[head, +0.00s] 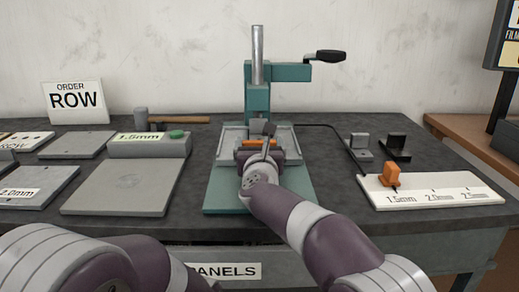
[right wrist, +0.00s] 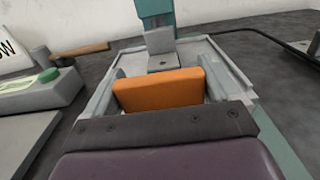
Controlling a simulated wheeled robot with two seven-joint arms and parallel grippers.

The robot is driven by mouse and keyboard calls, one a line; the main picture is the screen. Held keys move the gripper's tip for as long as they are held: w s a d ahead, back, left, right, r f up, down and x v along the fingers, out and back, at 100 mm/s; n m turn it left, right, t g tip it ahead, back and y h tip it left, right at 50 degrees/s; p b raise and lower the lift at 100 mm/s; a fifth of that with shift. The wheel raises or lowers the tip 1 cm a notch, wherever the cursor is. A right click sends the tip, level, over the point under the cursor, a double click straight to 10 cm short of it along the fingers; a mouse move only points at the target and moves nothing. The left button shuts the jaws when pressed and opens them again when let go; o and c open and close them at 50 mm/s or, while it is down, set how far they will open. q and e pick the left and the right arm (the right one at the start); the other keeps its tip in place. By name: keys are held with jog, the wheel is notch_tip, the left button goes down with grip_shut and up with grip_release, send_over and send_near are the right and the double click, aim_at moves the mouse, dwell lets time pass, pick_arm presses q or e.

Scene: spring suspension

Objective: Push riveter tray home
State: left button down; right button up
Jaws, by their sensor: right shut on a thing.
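The riveter (head: 257,90) is a teal press with a grey column and a black-knobbed lever, standing on a teal base plate (head: 225,190) at the middle of the bench. Its grey tray (head: 232,141) lies at the foot of the press. It also shows in the right wrist view (right wrist: 232,75). An orange grip (right wrist: 160,92) stands at the tray's near side. My right gripper (right wrist: 160,95) is shut on this orange grip, with a finger at each end. My right arm hides part of the tray in the head view. The left gripper is not in view; part of my left arm shows at lower left.
Grey panels (head: 125,190), a 1.5mm block (head: 150,146) and a hammer (head: 175,119) lie on the left. An ORDER ROW sign (head: 75,101) stands behind.

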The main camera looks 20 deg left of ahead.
jog(key=shift+r, duration=0.1)
jog(key=o, duration=1.1)
jog(key=shift+o, duration=0.6)
jog(key=shift+w+a, duration=0.1)
jog(key=shift+w, duration=0.1)
jog(key=b+v, duration=0.1)
jog(key=v, duration=1.1)
jog(key=shift+s+b, duration=0.3)
jog(key=shift+b, duration=0.05)
